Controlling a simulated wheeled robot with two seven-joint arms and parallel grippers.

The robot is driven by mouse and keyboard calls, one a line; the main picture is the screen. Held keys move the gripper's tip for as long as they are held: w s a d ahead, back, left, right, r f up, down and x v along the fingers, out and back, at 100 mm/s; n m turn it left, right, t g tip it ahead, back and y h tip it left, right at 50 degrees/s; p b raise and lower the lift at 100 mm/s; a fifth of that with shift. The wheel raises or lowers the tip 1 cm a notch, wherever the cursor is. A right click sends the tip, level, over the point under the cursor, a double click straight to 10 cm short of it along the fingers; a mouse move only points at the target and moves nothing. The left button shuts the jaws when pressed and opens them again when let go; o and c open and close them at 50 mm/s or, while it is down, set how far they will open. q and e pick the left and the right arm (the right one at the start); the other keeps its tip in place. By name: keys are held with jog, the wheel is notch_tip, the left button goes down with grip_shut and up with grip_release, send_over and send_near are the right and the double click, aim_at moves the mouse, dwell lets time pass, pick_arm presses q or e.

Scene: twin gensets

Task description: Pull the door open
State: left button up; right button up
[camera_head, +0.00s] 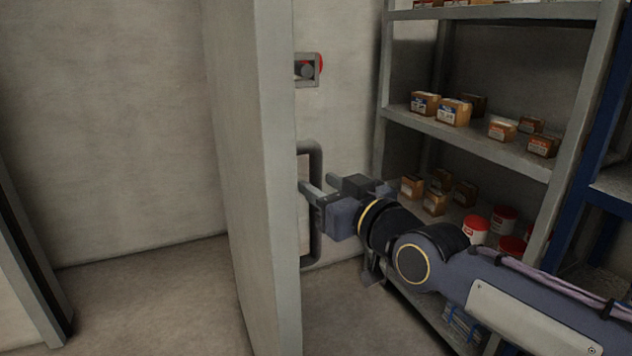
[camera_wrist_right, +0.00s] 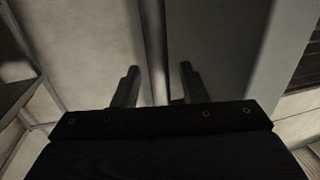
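The grey door (camera_head: 275,180) stands nearly edge-on in the middle of the head view, swung away from the wall, with floor visible on both sides. A dark vertical bar handle (camera_head: 317,160) is on its right face. My right gripper (camera_head: 318,183) is at the handle, at about mid-height. In the right wrist view the handle bar (camera_wrist_right: 154,45) runs between the two fingers (camera_wrist_right: 159,75), with a gap on each side. The fingers are apart and do not appear to press on the bar. My left gripper is not in view.
A metal shelf (camera_head: 470,142) with cardboard boxes and red-and-white tins stands close to my right arm. A grey latch fitting with a red part (camera_head: 307,69) is above the handle. Bare floor (camera_head: 150,290) lies left of the door.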

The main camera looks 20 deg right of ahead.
jog(key=v, duration=0.5)
jog(key=shift+s, duration=0.1)
jog(key=s+a+f+m+g, duration=0.1)
jog(key=s+f+g, duration=0.4)
jog(key=f, duration=0.4)
jog(key=s+a+f+m+g, duration=0.1)
jog(key=s+f+m+g, duration=0.15)
jog(key=s+f, duration=0.5)
jog(key=s+f+m+g, duration=0.1)
jog(key=s+f+g, duration=0.4)
jog(key=f, duration=0.5)
notch_tip(320, 180, up, 22)
jog(key=p, duration=2.1)
jog(key=shift+w+a+p, duration=0.2)
jog(key=shift+w+p, duration=0.1)
jog(key=shift+p, duration=0.05)
jog(key=shift+f+n+t, duration=0.1)
jog(key=shift+n+t, duration=0.15)
